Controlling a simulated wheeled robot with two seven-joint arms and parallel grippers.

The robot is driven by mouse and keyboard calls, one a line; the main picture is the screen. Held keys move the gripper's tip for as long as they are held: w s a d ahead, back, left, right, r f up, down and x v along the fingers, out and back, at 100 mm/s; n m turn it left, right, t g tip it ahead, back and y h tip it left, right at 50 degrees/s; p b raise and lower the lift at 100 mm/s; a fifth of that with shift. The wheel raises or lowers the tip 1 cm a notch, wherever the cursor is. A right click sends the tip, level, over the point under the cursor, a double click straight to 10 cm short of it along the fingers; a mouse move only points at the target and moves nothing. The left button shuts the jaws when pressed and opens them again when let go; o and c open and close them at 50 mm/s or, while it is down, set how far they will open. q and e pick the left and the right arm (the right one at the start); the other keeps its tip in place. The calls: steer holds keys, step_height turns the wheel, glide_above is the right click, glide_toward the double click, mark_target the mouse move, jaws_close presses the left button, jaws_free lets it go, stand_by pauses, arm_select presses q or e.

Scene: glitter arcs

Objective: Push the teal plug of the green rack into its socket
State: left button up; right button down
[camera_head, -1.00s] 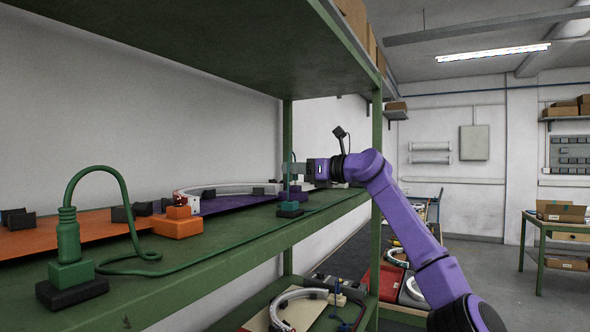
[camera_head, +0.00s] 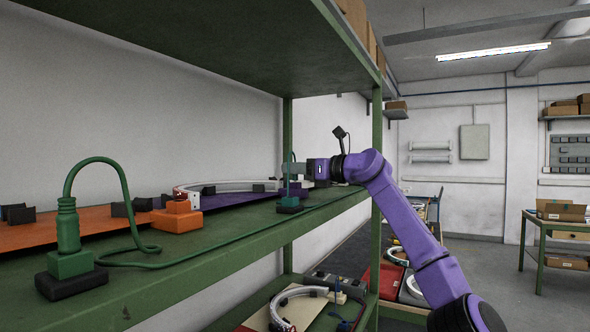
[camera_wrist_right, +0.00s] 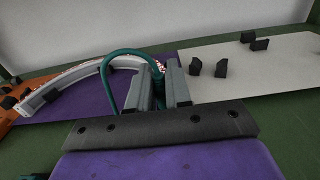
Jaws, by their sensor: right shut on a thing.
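My right gripper (camera_head: 292,171) is at the far end of the green rack's upper shelf. Its grey fingers are shut on the teal plug, which is mostly hidden between them. In the right wrist view, my right gripper (camera_wrist_right: 157,90) has a teal cable (camera_wrist_right: 122,52) arching from between its fingers to the left. A small teal socket (camera_head: 289,202) on a dark base stands on the shelf right below the gripper. My left gripper is not in view.
A white curved strip (camera_head: 225,186) lies on a purple board behind the gripper. An orange socket block (camera_head: 176,219) and a green plug (camera_head: 68,228) with its cable stand nearer on the shelf. The rack's green post (camera_head: 377,130) is close to my right arm.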

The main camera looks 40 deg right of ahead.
steer(key=shift+f, duration=0.3)
stand_by(0.6)
steer(key=c, duration=1)
jaws_free()
steer(key=shift+r, duration=0.1)
step_height(320, 180, up, 8)
steer(key=p, duration=0.6)
steer(key=shift+f+p, duration=0.25)
steer(key=shift+p, duration=0.15)
steer(key=shift+f, duration=0.1)
